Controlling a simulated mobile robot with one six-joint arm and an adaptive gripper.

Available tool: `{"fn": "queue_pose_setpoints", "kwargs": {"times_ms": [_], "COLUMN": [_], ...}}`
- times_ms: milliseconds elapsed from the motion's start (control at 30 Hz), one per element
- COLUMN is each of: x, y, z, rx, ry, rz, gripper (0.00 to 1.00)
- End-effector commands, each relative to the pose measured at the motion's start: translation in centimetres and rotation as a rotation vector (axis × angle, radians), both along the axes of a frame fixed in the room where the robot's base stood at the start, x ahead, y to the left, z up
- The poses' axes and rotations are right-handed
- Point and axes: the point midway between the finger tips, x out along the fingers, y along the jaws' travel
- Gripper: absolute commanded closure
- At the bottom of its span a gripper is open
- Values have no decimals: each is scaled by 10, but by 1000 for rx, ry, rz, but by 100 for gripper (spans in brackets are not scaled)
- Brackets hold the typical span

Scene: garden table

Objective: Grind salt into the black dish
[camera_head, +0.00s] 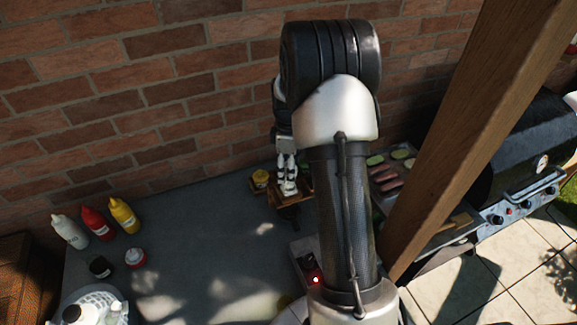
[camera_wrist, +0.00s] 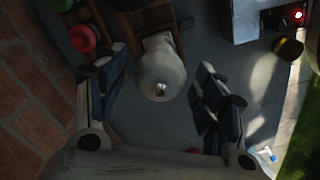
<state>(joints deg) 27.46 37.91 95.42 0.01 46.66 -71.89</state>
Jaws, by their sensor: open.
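My gripper (camera_wrist: 156,72) is open, with one finger on each side of a pale, round-topped item with a small metal knob, probably the salt grinder (camera_wrist: 160,68). Gaps show between it and both fingers. A small black round vessel (camera_head: 100,267), possibly the black dish, is on the left of the table, far from my gripper.
White, red and yellow bottles (camera_head: 97,222) stand at the left back. A yellow jar (camera_head: 260,179) is beside my gripper. A wooden post (camera_head: 470,130) and grill (camera_head: 525,150) are right. The middle table is clear.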

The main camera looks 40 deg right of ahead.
Motion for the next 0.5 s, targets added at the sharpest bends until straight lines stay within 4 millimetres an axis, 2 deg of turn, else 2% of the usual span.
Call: {"fn": "queue_pose_setpoints", "kwargs": {"times_ms": [267, 367, 500], "x": [0, 1, 1], "y": [0, 0, -1], "z": [2, 11, 37], "rx": [-1, -1, -3], "ry": [-1, -2, -6], "rz": [0, 0, 0], "gripper": [36, 36, 36]}}
